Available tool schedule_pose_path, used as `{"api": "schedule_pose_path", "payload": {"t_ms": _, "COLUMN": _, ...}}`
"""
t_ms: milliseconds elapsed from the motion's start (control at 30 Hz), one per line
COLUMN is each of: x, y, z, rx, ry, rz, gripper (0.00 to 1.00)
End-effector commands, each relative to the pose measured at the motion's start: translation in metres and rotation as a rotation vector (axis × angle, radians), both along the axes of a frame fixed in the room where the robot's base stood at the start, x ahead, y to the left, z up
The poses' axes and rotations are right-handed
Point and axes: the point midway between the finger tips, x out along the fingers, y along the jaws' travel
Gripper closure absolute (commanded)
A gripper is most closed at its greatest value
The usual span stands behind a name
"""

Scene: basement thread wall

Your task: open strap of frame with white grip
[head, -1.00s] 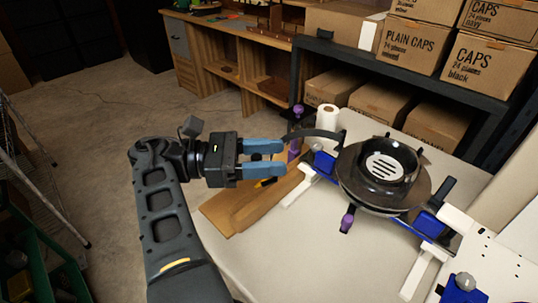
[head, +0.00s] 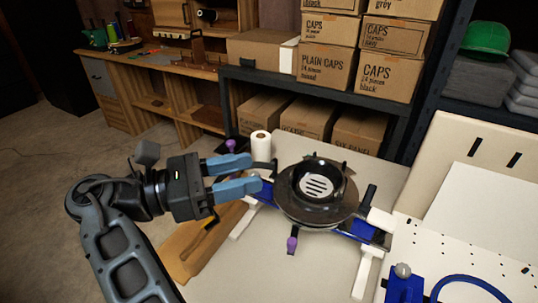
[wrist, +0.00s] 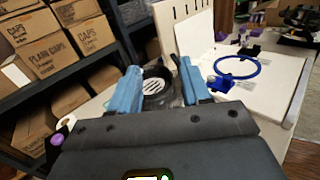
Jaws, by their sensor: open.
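A round dark cap frame (head: 318,207) with a slotted white disc in its middle sits on a blue-and-white stand on the pale table. A dark strap end (head: 273,166) shows at the frame's left side, by my fingertips. Purple grips show behind it (head: 231,146) and in front (head: 292,244); I cannot make out a white grip on it. My gripper (head: 257,172) is open, its blue fingers pointing right at the frame's left side. I cannot tell whether the strap lies between them. In the wrist view the frame (wrist: 158,88) shows between the fingers.
A white roll (head: 261,147) stands just behind my fingertips. A wooden board (head: 190,245) lies below my gripper. Another blue stand (head: 404,288) is at the front right. Shelves with boxes (head: 325,68) stand behind the table.

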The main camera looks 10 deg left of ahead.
Motion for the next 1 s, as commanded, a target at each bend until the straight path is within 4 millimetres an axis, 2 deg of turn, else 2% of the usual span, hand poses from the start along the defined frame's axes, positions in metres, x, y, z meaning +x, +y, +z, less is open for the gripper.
{"api": "schedule_pose_path", "payload": {"t_ms": 100, "x": -0.002, "y": -0.019, "z": 0.011, "rx": 0.001, "ry": -0.003, "rz": -0.003, "gripper": 0.53}}
{"api": "schedule_pose_path", "payload": {"t_ms": 300, "x": -0.003, "y": -0.040, "z": 0.024, "rx": 0.000, "ry": -0.002, "rz": -0.001, "gripper": 0.53}}
{"api": "schedule_pose_path", "payload": {"t_ms": 500, "x": -0.005, "y": -0.049, "z": 0.029, "rx": 0.000, "ry": 0.000, "rz": -0.001, "gripper": 0.53}}
{"api": "schedule_pose_path", "payload": {"t_ms": 767, "x": -0.005, "y": -0.050, "z": 0.029, "rx": 0.000, "ry": 0.000, "rz": -0.001, "gripper": 0.53}}
{"api": "schedule_pose_path", "payload": {"t_ms": 867, "x": -0.003, "y": -0.050, "z": 0.026, "rx": 0.004, "ry": 0.007, "rz": 0.010, "gripper": 0.62}}
{"api": "schedule_pose_path", "payload": {"t_ms": 967, "x": 0.004, "y": -0.055, "z": 0.008, "rx": 0.028, "ry": 0.047, "rz": 0.072, "gripper": 0.72}}
{"api": "schedule_pose_path", "payload": {"t_ms": 1000, "x": 0.009, "y": -0.057, "z": -0.005, "rx": 0.048, "ry": 0.073, "rz": 0.115, "gripper": 0.76}}
